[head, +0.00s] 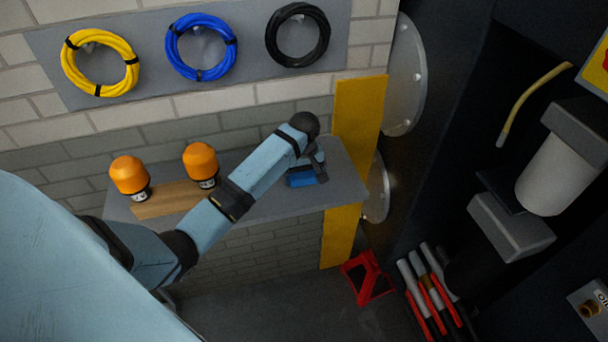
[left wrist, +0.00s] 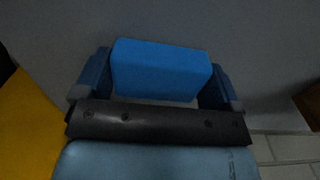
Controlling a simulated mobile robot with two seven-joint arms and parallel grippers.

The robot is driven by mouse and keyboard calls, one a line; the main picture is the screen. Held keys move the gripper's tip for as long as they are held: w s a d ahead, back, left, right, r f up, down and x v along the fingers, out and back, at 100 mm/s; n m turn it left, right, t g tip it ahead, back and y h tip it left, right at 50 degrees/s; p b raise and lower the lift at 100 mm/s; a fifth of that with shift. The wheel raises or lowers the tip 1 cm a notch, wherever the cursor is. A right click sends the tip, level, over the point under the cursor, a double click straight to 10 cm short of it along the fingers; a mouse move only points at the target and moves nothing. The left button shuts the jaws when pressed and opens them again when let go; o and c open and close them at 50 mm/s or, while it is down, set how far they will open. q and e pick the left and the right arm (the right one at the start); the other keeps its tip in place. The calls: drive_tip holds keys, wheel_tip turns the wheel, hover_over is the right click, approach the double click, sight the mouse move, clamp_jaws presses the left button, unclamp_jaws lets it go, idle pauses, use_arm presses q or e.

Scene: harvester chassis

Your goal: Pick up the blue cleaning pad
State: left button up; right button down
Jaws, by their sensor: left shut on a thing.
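The blue cleaning pad (head: 301,177) is at the right end of the grey shelf (head: 262,204) in the head view. It is a blue block, partly hidden there by my gripper. My left gripper (head: 316,174) reaches it from above and is shut on it. In the left wrist view the pad (left wrist: 160,70) fills the space between the two fingers of my left gripper (left wrist: 158,82). I cannot tell if the pad is touching the shelf or just above it. My right gripper is not in view.
Two orange-capped lamps (head: 129,178) (head: 201,164) stand by a wooden board (head: 166,201) at the shelf's left. A yellow post (head: 355,115) borders the shelf's right end, with dark machinery beyond. A red stand (head: 368,278) is on the floor. Coiled cables (head: 201,75) hang above.

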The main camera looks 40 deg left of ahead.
sight(304, 173)
use_arm(q)
wheel_tip(304, 173, up, 20)
idle(0.5)
drive_tip(key=shift+f, duration=0.1)
